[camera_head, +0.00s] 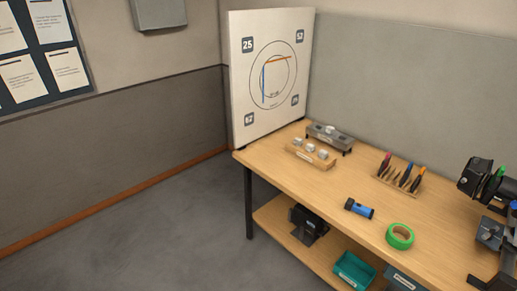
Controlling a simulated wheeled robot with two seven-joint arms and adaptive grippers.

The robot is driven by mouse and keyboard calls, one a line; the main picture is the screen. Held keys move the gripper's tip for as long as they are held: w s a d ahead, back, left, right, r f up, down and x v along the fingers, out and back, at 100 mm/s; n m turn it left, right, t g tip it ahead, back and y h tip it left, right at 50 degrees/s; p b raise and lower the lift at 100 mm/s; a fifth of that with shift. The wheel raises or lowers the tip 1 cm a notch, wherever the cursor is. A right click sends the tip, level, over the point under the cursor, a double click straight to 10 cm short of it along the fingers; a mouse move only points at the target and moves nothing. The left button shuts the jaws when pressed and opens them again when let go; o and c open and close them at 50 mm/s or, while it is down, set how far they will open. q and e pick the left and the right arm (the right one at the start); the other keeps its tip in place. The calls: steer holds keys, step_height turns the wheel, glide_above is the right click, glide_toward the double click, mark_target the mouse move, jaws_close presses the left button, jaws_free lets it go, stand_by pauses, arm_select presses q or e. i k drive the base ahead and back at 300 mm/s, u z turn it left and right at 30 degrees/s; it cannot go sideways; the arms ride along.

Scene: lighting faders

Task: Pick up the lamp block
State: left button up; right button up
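A small wooden block with pale, rounded silvery pieces on top (311,156) lies near the far left end of the workbench. Just behind it is a low grey device (330,138) with dark feet and small fittings on top. I cannot tell for sure which of these two is the lamp block; both are small in the view. Nothing is holding either one. Neither of my grippers shows in the head view.
The wooden workbench (285,168) also holds a tool rack (400,180), a blue flashlight (359,208), green tape (400,236) and dark machinery (485,180) at right. A white target board (270,75) stands at its left end. A lower shelf holds a teal bin (353,270).

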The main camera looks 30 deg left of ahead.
mark_target(298, 141)
steer(key=u, duration=1.5)
steer(key=i, duration=1.55)
steer(key=z, duration=0.95)
steer(key=i, duration=0.6)
steer(key=z, duration=0.7)
